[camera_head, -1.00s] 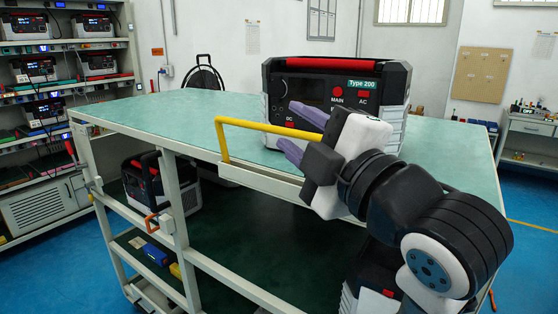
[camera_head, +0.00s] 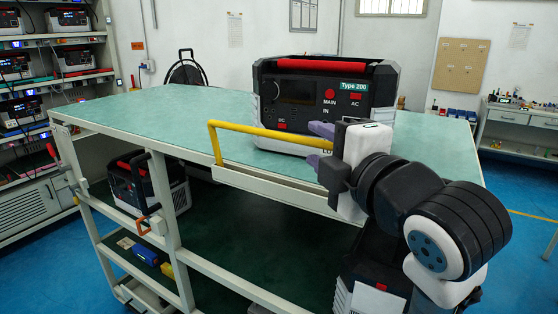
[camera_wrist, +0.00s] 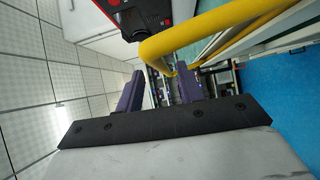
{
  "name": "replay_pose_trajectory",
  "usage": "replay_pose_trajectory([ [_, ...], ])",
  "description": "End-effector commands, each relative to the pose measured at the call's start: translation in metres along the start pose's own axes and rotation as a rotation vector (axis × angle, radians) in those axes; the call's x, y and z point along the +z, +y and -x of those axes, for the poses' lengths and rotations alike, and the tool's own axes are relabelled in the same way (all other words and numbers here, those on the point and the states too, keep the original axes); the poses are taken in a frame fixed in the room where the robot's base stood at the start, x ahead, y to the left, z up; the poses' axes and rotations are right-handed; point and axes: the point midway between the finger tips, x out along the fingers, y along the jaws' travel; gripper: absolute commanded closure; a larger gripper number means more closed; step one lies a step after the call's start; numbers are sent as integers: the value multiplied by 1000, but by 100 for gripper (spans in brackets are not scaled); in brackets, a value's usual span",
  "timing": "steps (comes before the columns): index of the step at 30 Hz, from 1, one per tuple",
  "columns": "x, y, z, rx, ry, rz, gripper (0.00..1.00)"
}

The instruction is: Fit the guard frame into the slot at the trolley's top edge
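The yellow guard frame (camera_head: 262,131) stands at the front top edge of the trolley (camera_head: 130,120). Its left leg reaches down to the pale edge rail (camera_head: 265,183); whether that leg is seated in the slot, I cannot tell. Its right end is hidden by my gripper. My gripper (camera_head: 317,145) is at that right end, its purple fingers apart, one above and one below the bar. In the wrist view the fingers of my gripper (camera_wrist: 158,92) have a clear gap, and the yellow guard frame (camera_wrist: 215,30) crosses close in front. The slot is not clearly visible.
A black and grey power unit (camera_head: 325,100) with a red handle stands on the green trolley top, just behind the bar. More units sit on the lower shelf, one at left (camera_head: 145,185). A rack (camera_head: 50,70) stands at far left. The trolley top's left part is clear.

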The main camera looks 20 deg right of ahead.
Motion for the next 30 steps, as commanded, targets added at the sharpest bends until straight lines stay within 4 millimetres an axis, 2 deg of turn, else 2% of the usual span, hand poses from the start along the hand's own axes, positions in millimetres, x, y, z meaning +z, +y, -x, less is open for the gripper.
replay_pose_trajectory([
  [10,-8,-3,-46,-2,3,-3,63],
  [19,-8,-5,-51,-1,0,0,63],
  [27,-8,-5,-51,-1,0,0,98],
  [30,-8,-5,-50,-1,0,-1,100],
])
